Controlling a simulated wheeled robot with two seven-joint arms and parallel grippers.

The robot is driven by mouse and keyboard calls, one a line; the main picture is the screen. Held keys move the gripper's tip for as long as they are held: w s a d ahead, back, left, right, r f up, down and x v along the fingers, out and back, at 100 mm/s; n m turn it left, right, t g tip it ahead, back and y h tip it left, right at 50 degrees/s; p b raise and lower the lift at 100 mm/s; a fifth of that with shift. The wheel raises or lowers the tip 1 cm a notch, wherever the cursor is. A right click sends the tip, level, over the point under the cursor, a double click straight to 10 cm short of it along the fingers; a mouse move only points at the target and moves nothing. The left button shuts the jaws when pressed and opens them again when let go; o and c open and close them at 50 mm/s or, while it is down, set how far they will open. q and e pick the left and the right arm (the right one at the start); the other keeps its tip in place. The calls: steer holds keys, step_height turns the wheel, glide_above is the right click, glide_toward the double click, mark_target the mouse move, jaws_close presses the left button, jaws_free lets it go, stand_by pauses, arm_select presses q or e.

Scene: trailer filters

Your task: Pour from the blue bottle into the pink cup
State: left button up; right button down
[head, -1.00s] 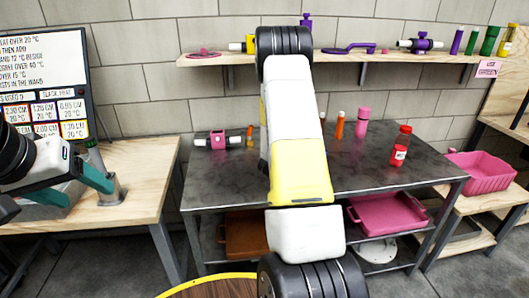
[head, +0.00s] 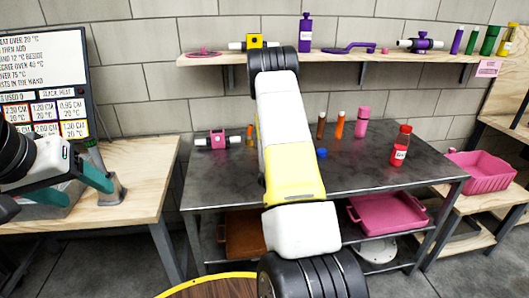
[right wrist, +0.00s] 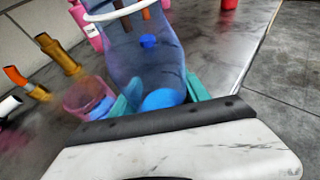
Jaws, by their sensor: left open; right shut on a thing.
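The translucent blue bottle (right wrist: 143,62) is between the teal fingers of my right gripper (right wrist: 163,94), which is shut on it. Blue content (right wrist: 163,98) shows at the bottle's end near the gripper. The translucent pink cup (right wrist: 88,96) stands left of the bottle in the right wrist view, with something blue inside or behind it. I cannot tell whether bottle and cup touch. In the head view my right arm hides its gripper, the bottle and the cup. My left gripper (head: 98,180) is open and empty by the left wooden table.
A small blue item (head: 321,153) lies on the dark metal table (head: 365,175). A pink bottle (head: 362,120), an orange tube (head: 340,124), a brown tube (head: 321,124) and a red bottle (head: 400,147) stand there. A pink clamp-like part (head: 217,140) is at the left.

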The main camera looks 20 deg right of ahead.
steer(key=shift+r, duration=0.15)
steer(key=shift+s+d+r+n+g, duration=0.1)
steer(key=shift+s+n+g, duration=0.1)
steer(key=shift+n+g, duration=0.4)
steer(key=shift+s+r+n+g, duration=0.1)
steer(key=shift+s+n+g, duration=0.05)
steer(key=shift+n+g, duration=0.45)
steer(key=shift+s+f+n+g+h, duration=0.15)
steer(key=shift+n+g+h, duration=0.25)
steer(key=shift+n+g, duration=0.55)
steer(key=shift+s+d+f+n+g+h, duration=0.15)
steer(key=shift+s+f+n+g+h, duration=0.1)
steer(key=shift+s+n+g, duration=0.25)
steer(key=shift+s+d+f+n+g+h, duration=0.2)
steer(key=shift+s+n+g, duration=0.1)
steer(key=shift+n, duration=0.35)
steer(key=shift+s+d+r+n+g+p, duration=0.1)
steer(key=shift+s+r+n+g+p, duration=0.3)
steer(key=shift+r+n, duration=0.2)
stand_by(1.0)
steer(key=shift+s+r+n+g+h, duration=0.25)
steer(key=shift+r+n+g+h, duration=0.2)
steer(key=shift+r+n, duration=0.45)
stand_by(2.0)
